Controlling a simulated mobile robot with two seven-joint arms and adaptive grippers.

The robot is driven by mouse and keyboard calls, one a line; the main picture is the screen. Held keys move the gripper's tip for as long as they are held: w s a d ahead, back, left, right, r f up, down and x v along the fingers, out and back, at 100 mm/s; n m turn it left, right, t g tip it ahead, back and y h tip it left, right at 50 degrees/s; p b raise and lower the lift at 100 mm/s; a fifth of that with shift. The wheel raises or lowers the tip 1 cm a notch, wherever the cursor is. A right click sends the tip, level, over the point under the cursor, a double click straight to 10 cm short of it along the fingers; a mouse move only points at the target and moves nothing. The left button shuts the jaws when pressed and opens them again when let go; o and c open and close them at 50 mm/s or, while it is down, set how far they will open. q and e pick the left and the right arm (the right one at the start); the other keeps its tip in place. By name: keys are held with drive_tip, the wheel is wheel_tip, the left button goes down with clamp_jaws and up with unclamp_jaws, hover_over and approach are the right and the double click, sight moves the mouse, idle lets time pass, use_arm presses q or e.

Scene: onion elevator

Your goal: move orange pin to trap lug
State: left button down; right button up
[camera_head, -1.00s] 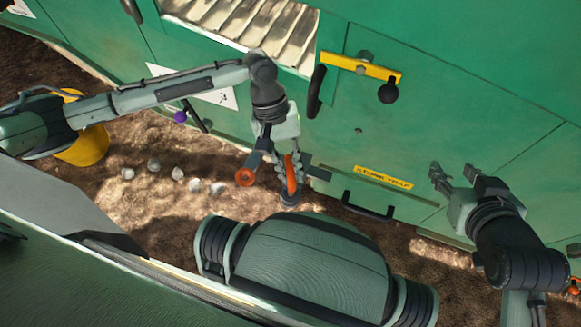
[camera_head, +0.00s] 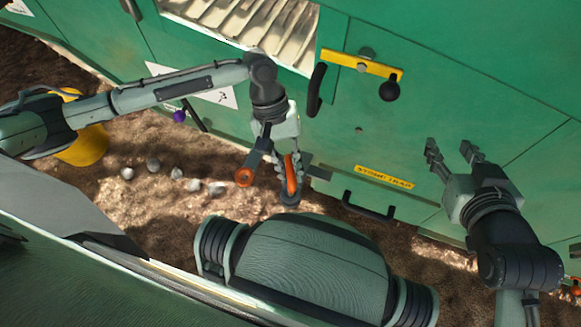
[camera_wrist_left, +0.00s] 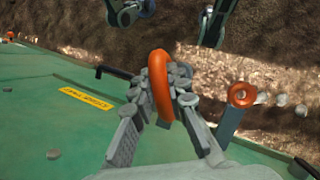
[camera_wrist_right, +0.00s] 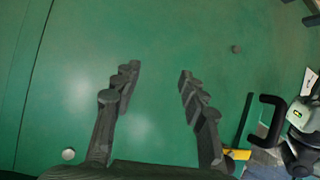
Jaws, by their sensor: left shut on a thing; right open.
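My left gripper (camera_head: 288,164) is shut on an orange loop, the handle of the orange pin (camera_head: 291,180); the loop also shows between the fingers in the left wrist view (camera_wrist_left: 162,84). The pin's shaft is not clearly visible. The held loop is beside the left end of the STONE TRAP panel (camera_head: 385,177), near a small grey plate (camera_head: 321,173) that may be the trap lug. A second orange ring (camera_head: 244,177) sits on a grey bar to its left. My right gripper (camera_head: 453,151) is open and empty in front of the green wall, right of the label.
A black handle (camera_head: 367,207) is on the trap panel. A yellow lever (camera_head: 362,66) with a black knob (camera_head: 389,91) is above. A yellow bucket (camera_head: 82,145) and several pale stones (camera_head: 176,172) are on the soil to the left.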

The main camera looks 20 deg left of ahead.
use_arm(q)
drive_tip(key=shift+f+b, duration=0.2)
drive_tip(key=shift+b, duration=0.15)
drive_tip(key=shift+f+b, duration=0.2)
drive_tip(key=shift+b, duration=0.15)
use_arm(e)
drive_tip(key=shift+w+a+r+t+y, duration=0.35)
drive_tip(key=shift+a+r+t, duration=0.3)
drive_tip(key=shift+r, duration=0.35)
drive_tip(key=shift+w+a+r+t+y, duration=0.3)
drive_tip(key=shift+a+r+t+y, duration=0.15)
drive_tip(key=shift+a+r, duration=0.5)
drive_tip(key=shift+w+a+r+t+y, duration=0.35)
drive_tip(key=shift+a+r+t, duration=0.25)
drive_tip(key=shift+r, duration=0.5)
use_arm(q)
drive_tip(key=shift+f, duration=1.15)
use_arm(e)
drive_tip(key=shift+d+f, duration=0.15)
drive_tip(key=shift+f, duration=0.05)
use_arm(q)
drive_tip(key=shift+f, duration=0.85)
use_arm(e)
drive_tip(key=shift+r, duration=0.1)
use_arm(q)
drive_tip(key=shift+f, duration=0.1)
drive_tip(key=c, duration=1.4)
unclamp_jaws()
